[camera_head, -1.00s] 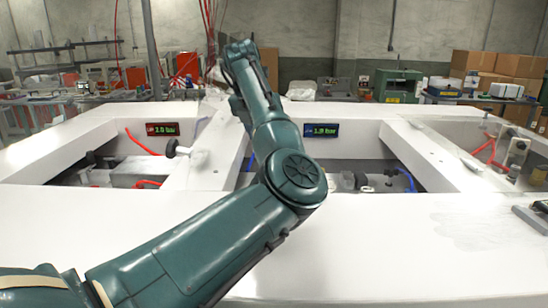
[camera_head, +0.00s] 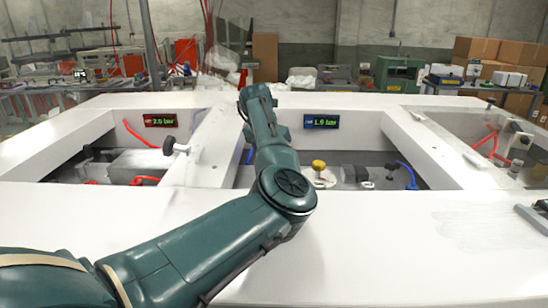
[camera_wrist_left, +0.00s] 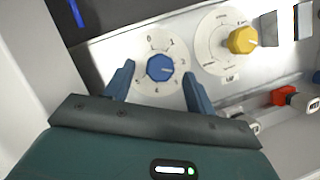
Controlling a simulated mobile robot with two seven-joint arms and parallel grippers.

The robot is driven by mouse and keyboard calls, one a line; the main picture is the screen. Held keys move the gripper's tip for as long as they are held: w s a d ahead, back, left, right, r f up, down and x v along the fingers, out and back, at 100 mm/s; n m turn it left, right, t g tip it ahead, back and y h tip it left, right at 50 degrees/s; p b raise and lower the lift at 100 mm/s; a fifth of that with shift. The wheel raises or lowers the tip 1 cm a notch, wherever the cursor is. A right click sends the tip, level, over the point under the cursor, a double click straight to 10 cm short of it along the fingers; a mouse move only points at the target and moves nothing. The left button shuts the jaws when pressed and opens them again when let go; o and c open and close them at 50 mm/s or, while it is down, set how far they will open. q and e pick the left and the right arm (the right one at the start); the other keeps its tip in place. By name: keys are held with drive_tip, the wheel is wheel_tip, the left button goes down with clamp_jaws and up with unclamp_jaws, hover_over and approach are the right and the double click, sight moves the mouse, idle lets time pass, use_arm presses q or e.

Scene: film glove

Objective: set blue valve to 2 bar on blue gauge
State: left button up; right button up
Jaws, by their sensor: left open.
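The blue valve (camera_wrist_left: 160,68) is a round blue knob on a white numbered dial in the left wrist view. My left gripper (camera_wrist_left: 159,82) is open, with one finger on each side of the knob; I cannot tell whether they touch it. In the head view, my left arm hides the blue valve and the gripper. The blue gauge (camera_head: 321,121) stands on the back wall of the middle bay and seems to read 1.6 bar; its digits are small. My right gripper is not in view.
A yellow knob (camera_wrist_left: 242,40) on its own dial is right of the blue valve, close to my right-hand finger. A red gauge (camera_head: 160,121) reads about 2.0 bar in the left bay. White frame beams border the bays.

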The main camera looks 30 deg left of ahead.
use_arm(q)
drive_tip(key=shift+w+f, duration=0.3)
drive_tip(key=shift+f, duration=0.3)
drive_tip(key=shift+c, duration=0.4)
drive_tip(key=c, duration=0.9)
drive_tip(key=shift+a+m, duration=0.1)
drive_tip(key=shift+m, duration=0.5)
drive_tip(key=o, duration=1)
